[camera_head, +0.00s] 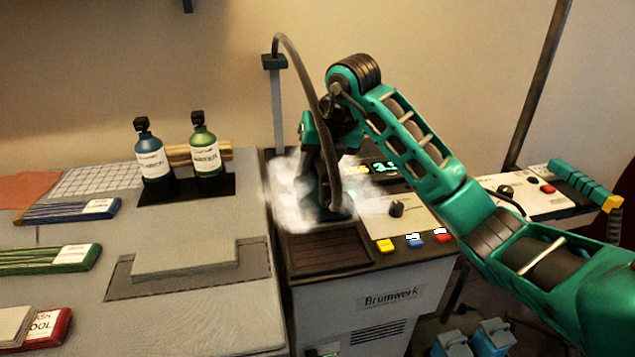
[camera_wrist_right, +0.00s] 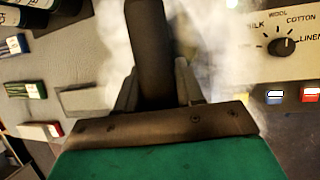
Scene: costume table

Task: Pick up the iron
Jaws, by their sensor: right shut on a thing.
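The iron (camera_head: 338,212) is dark and sits in white steam over the dark rest on top of the Brumwerk station, tied to a dark hose. Whether its sole touches the rest is hidden by steam and the hose. My right gripper (camera_head: 318,142) reaches down over it from the right arm. My left gripper is not in view.
The station's panel has a dial (camera_head: 397,208) and yellow, blue and red buttons (camera_head: 414,241). A hose post (camera_head: 278,105) rises behind the iron. Blue (camera_head: 152,160) and green bottles (camera_head: 205,158) stand left. Folded cloth (camera_head: 185,257) lies on the grey table.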

